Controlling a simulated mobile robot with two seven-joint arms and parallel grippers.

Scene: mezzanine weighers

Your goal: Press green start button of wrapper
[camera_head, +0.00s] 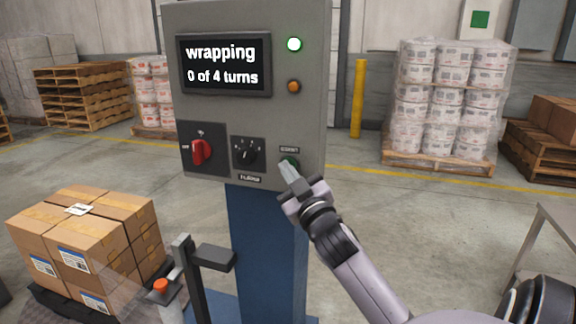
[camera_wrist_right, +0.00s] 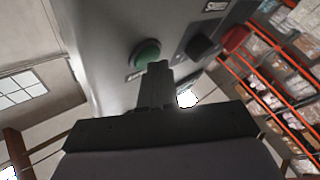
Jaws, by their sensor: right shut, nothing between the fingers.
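The wrapper's grey control box (camera_head: 222,110) stands on a blue column in the head view. Its screen (camera_head: 222,65) reads "wrapping, 0 of 4 turns", and a lamp (camera_head: 294,44) at its upper right glows green-white. The green start button (camera_head: 291,160) is at the lower right of the box, partly hidden by my gripper. In the right wrist view the button (camera_wrist_right: 146,53) shows just beyond the fingertips. My right gripper (camera_head: 287,169) is shut and empty, its tips at the button; I cannot tell whether they touch. My left gripper is not in view.
A red switch (camera_head: 201,151), a black dial (camera_head: 246,155) and an orange lamp (camera_head: 294,86) are on the same box. Stacked cartons (camera_head: 95,235) stand at lower left beside the machine. A metal table (camera_head: 556,225) is at right. Wrapped pallets (camera_head: 440,165) stand behind on open floor.

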